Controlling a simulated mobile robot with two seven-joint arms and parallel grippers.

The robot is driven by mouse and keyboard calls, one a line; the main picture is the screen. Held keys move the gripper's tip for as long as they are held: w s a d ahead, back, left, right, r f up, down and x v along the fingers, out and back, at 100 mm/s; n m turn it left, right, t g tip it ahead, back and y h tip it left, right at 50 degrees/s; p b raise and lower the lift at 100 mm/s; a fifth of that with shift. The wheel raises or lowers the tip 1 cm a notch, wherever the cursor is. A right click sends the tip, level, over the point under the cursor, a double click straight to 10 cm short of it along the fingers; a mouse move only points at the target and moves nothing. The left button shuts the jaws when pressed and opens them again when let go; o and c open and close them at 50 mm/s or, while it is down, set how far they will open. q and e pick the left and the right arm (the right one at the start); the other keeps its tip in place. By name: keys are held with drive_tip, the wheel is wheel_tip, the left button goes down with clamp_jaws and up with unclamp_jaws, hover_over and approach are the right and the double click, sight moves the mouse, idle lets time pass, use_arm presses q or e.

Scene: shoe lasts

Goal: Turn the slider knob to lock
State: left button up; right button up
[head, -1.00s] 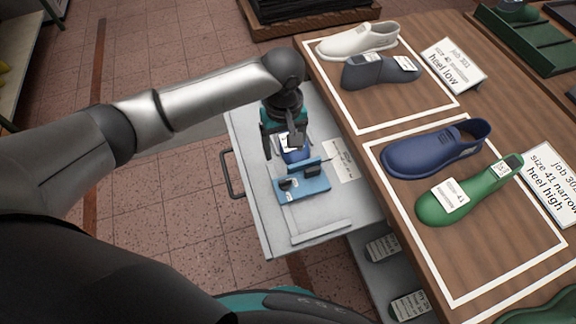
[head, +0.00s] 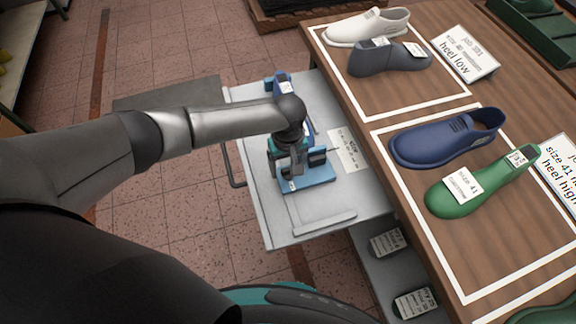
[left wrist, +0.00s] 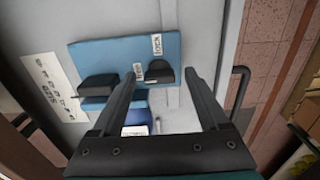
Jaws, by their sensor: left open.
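A blue fixture plate (head: 318,178) lies in the open grey drawer, and it also shows in the left wrist view (left wrist: 105,52). On it in the left wrist view are a dark rounded knob (left wrist: 160,72) beside a small LOCK label (left wrist: 157,44), and a larger dark block (left wrist: 97,87). My left gripper (head: 289,172) is over the near-left part of the plate. In the left wrist view its two fingers (left wrist: 160,78) are open, with the knob between their tips. I cannot tell whether they touch it. The gripper hides the knob in the head view. My right gripper is not in view.
Behind the fixture is a blue part (head: 281,82), partly hidden by my arm. A white printed card (head: 346,150) lies in the drawer (head: 270,226). The wooden table (head: 455,240) on the right carries shoes and lasts. The drawer handle (head: 233,167) sticks out left.

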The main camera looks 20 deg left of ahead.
use_arm(q)
clamp_jaws()
idle(0.6)
